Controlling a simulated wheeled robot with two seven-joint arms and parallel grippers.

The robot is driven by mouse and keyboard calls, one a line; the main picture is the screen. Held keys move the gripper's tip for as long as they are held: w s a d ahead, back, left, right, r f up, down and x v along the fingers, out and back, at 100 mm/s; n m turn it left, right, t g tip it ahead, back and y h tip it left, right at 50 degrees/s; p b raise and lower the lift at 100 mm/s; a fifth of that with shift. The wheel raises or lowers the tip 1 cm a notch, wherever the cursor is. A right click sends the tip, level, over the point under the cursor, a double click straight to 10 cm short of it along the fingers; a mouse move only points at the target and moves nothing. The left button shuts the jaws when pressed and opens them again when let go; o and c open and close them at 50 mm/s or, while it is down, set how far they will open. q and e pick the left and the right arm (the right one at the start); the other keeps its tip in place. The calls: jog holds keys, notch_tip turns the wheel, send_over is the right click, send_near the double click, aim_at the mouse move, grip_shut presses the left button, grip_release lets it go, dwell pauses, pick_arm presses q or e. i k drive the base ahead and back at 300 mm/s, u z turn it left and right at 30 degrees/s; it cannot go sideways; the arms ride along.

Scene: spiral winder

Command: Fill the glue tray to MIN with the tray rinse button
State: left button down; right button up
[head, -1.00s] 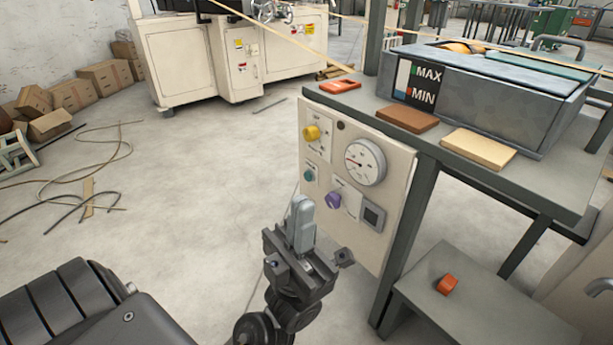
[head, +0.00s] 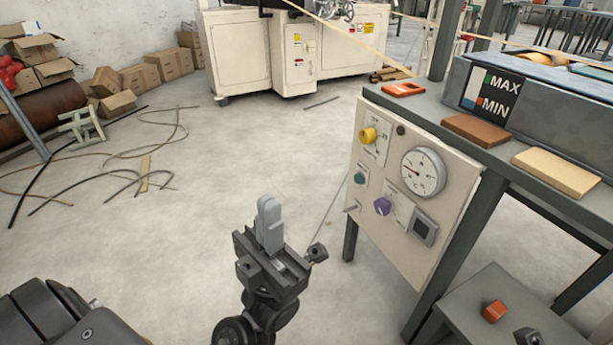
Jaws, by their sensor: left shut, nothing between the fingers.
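The grey metal glue tray (head: 560,112) stands on the bench at the right, cut by the picture's edge. The cream control panel (head: 398,243) hangs below the bench edge.
A brown block (head: 475,130) and a tan block (head: 556,174) lie on the bench before the tray. An orange item (head: 403,90) lies at its corner. A lower grey shelf with an orange block (head: 495,311) stands lower right.

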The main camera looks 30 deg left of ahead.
aim_at(358, 178)
jog(key=u, duration=0.65)
jog(key=i, duration=0.35)
jog(key=z, duration=1.25)
